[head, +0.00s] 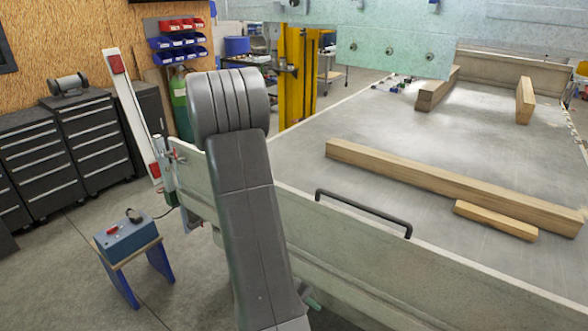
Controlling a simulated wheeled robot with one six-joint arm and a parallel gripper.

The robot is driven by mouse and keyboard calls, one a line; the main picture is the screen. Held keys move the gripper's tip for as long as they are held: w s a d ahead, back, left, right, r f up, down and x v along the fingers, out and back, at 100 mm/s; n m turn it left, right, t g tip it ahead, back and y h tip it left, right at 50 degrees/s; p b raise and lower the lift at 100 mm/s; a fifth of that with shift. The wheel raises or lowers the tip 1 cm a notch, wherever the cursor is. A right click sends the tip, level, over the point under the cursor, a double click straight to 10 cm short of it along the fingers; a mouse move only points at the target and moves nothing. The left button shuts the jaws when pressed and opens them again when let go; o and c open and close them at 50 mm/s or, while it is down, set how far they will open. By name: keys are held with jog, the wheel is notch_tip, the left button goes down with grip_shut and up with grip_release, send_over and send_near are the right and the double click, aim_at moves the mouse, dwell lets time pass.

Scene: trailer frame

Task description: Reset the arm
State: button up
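My grey arm rises from the bottom of the head view, left of the middle, and ends in a rounded ribbed joint at the top. It stands in front of the near side wall of the trailer frame (440,290) and hides part of it. My gripper does not show in this view, so I cannot see its fingers or anything in them.
The trailer's flat bed (400,140) carries a long wooden beam (450,185), a short wooden block (495,219) and a black handle (363,212). Left are a blue stool (135,270) with a toolbox (125,234) and dark drawer cabinets (75,140). Floor between is clear.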

jog(key=shift+s+a+f, duration=0.2)
jog(key=shift+s+f, duration=0.1)
jog(key=shift+f, duration=0.15)
jog(key=shift+s+a+f, duration=0.2)
jog(key=shift+s+f, duration=0.05)
jog(key=shift+f, duration=0.15)
jog(key=shift+r, duration=0.1)
